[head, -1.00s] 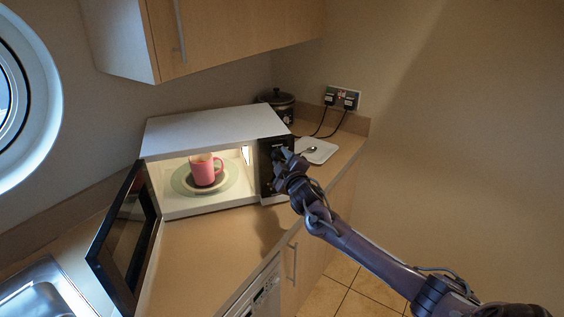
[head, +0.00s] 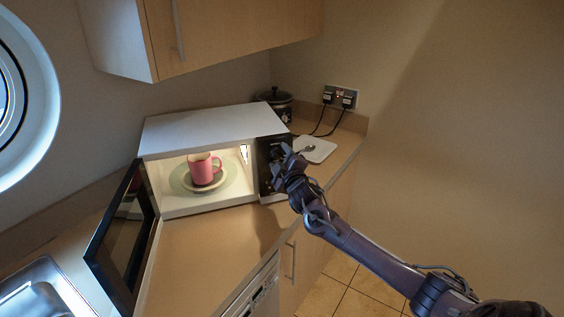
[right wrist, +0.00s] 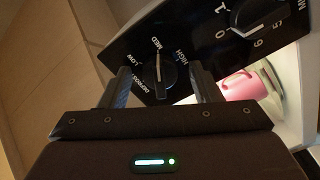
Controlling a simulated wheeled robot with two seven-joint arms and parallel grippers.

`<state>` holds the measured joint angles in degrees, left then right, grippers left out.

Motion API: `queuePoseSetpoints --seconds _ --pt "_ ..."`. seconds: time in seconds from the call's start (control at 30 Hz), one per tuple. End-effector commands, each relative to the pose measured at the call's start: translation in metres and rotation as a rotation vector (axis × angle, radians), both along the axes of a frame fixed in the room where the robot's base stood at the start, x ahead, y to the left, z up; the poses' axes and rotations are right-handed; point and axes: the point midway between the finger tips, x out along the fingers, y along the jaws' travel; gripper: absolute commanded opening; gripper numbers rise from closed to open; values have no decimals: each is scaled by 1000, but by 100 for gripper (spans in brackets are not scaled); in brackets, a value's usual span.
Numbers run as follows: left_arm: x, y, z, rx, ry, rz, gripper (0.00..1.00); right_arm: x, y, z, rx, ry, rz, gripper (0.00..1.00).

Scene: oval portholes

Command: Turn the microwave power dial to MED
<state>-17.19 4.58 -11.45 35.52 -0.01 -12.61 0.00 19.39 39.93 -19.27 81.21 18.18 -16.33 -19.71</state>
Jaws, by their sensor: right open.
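The microwave (head: 205,124) stands on the counter with its door (head: 125,240) swung open to the left. Its dark control panel (head: 268,150) is at the right of the front. In the right wrist view the black power dial (right wrist: 160,78) has DEFROST, LOW, MED and HIGH around it, and its white line points at or very near MED. My right gripper (right wrist: 165,88) is open, with one finger on each side of the dial; I see gaps between fingers and dial. In the head view my right gripper (head: 283,160) is at the panel and hides part of it. My left gripper is out of view.
A second dial (right wrist: 257,15) with numbers sits farther along the panel. A pink mug (head: 204,170) stands on a plate inside the lit microwave. A white board (head: 316,149) and a dark pot (head: 277,102) are to the right and behind. The counter in front is clear.

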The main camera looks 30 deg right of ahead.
Motion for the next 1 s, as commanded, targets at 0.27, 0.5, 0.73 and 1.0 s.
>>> queuePoseSetpoints --seconds 0.27,0.5,0.73,1.0 --pt "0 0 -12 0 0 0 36 -32 9 -4 -1 2 3 58" --pt "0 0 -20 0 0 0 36 -64 18 -3 -2 2 2 58" --pt "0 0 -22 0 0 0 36 -74 21 -1 -1 2 0 58" --pt "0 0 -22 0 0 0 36 -74 21 -1 -1 1 1 58"
